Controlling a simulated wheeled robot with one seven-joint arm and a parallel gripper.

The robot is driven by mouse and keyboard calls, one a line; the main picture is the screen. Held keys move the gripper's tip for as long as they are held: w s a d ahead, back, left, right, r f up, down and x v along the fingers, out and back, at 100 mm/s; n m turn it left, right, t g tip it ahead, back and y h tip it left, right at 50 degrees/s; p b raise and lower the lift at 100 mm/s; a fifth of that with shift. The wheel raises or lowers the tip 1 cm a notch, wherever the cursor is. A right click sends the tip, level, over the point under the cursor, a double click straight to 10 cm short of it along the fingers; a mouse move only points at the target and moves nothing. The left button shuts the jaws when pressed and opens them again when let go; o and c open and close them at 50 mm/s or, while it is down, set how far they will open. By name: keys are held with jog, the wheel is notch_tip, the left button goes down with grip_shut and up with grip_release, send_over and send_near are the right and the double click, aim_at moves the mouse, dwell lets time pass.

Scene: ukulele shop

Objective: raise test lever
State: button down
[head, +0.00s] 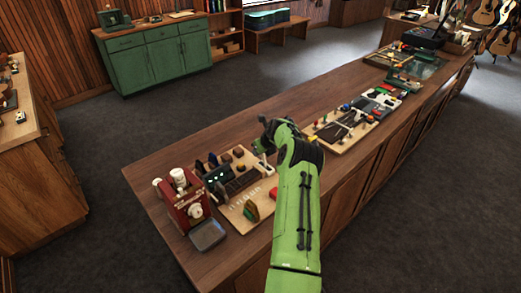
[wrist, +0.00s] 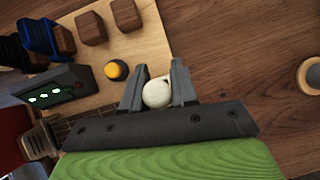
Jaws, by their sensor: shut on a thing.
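My gripper (wrist: 156,76) is shut on a round white knob (wrist: 156,94), which sits between its two dark fingers in the wrist view. The knob appears to be the test lever's end; its shaft is mostly hidden. The pale wooden board (wrist: 150,45) lies beside and beneath the fingers. In the head view my gripper (head: 264,146) is over the board's far right corner, and a white lever part (head: 262,168) shows just below it.
The board carries brown wooden blocks (wrist: 91,27), a yellow knob (wrist: 116,70) and a dark panel with green lights (wrist: 52,92). A red machine (head: 184,202) stands left on the counter (head: 150,165). Another board (head: 342,134) lies right of my arm. The counter's far left is clear.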

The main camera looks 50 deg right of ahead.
jog(key=shift+w+f+g, duration=0.1)
jog(key=shift+w+g, duration=0.3)
jog(key=shift+g, duration=0.1)
dwell(0.3)
jog(key=c, duration=1)
grip_release()
jog(key=shift+f, duration=0.1)
jog(key=shift+o, duration=0.2)
jog(key=b+v, duration=0.2)
jog(key=v, duration=1.3)
jog(key=shift+r+b, duration=0.35)
jog(key=shift+r, duration=0.05)
jog(key=shift+d, duration=0.2)
